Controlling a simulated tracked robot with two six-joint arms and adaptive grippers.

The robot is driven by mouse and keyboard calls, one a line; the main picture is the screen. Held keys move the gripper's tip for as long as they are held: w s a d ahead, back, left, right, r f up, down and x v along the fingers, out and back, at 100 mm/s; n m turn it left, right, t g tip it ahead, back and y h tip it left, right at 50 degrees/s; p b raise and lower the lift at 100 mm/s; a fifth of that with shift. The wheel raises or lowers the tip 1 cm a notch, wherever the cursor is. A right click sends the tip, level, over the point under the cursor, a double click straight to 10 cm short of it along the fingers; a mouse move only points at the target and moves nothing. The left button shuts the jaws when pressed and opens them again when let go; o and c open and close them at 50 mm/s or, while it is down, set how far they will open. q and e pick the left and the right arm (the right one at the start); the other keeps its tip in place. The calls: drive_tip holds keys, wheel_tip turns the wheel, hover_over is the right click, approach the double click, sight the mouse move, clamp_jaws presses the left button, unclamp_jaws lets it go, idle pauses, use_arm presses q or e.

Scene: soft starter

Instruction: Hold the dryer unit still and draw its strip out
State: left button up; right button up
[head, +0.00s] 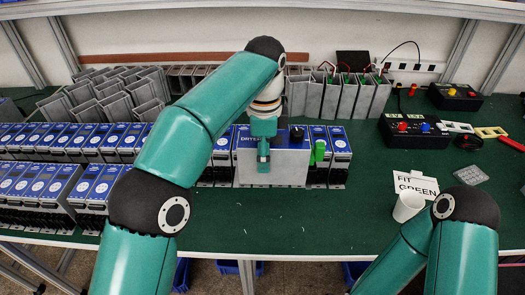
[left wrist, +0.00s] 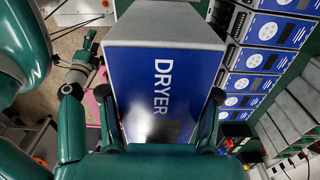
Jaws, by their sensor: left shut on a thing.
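The dryer unit (head: 286,168) is a grey box with a blue DRYER face, standing at the front of a row of units on the green bench. In the left wrist view its blue face (left wrist: 165,72) fills the middle. My left gripper (head: 263,155) is shut on it, one finger on each side in the wrist view (left wrist: 158,112). A dark round knob (head: 297,134) shows at the box's top; I cannot tell whether it belongs to the strip. My right arm is at lower right in the head view. Its gripper seems to show small in the wrist view (left wrist: 86,52), its jaws unclear.
A green piece (head: 319,151) stands at a blue-faced unit just right of the dryer. A white cup (head: 408,206) and a FIT GREEN card (head: 416,184) lie to the right. Grey housings (head: 115,95) crowd the back left. The bench front centre is clear.

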sight(264, 177)
idle(0.3)
use_arm(q)
drive_tip(key=shift+f+b, duration=2.7)
drive_tip(key=shift+f, duration=1.3)
drive_tip(key=shift+f+b, duration=3.55)
drive_tip(key=shift+f, duration=2.5)
drive_tip(key=shift+r, duration=0.1)
